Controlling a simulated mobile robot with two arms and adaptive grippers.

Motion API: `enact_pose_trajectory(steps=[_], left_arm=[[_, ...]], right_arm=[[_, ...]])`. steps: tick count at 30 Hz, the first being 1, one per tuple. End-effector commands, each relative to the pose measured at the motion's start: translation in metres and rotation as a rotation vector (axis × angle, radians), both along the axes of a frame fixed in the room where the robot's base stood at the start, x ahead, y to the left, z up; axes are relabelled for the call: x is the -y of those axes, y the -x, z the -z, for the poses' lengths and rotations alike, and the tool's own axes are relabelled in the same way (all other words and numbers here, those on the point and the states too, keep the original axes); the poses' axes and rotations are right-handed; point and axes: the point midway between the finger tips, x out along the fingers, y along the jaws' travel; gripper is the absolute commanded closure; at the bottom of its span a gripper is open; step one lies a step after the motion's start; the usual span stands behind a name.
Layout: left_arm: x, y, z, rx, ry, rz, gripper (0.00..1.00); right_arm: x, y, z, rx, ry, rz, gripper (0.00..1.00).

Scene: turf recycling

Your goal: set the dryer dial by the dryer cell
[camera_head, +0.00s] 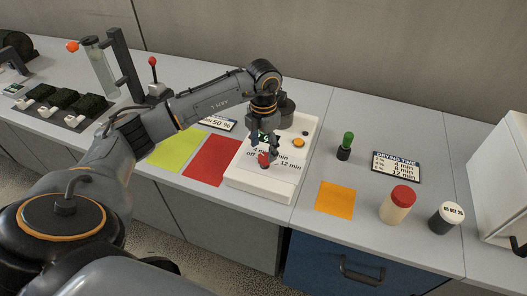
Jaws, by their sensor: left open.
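The dryer cell is a white flat unit (262,189) on the bench, with a dark round well at its back and an orange button (298,142). Its dial panel is marked "off", "4 min" and "12 min". A red knob (263,159), the dial, stands on the panel. My left gripper (264,152) points down right over the dial, open, with its fingers close around or beside the knob; contact cannot be told. The gripper covers part of the dial and the scale. My right gripper is not in view.
A drying time sign (396,167), a green-topped stamp (345,147), a red-lidded jar (397,204) and a white-capped jar (445,217) stand to the right. Yellow-green, red (213,160) and orange (335,199) mats lie flat. Turf samples (62,98) are at left.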

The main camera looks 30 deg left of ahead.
Motion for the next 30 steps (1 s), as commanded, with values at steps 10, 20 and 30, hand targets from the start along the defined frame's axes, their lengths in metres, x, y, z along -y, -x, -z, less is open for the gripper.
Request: enact_pose_trajectory(steps=[10,20,30], left_arm=[[0.001,0.0,0.033,0.0,0.002,0.001,0.39],[0.0,0.0,0.034,0.001,0.001,0.001,0.53],[0.0,0.0,0.034,0.001,0.001,0.003,0.93]], right_arm=[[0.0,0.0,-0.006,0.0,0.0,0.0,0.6],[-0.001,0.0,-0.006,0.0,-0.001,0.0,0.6],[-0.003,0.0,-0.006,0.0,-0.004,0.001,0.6]])
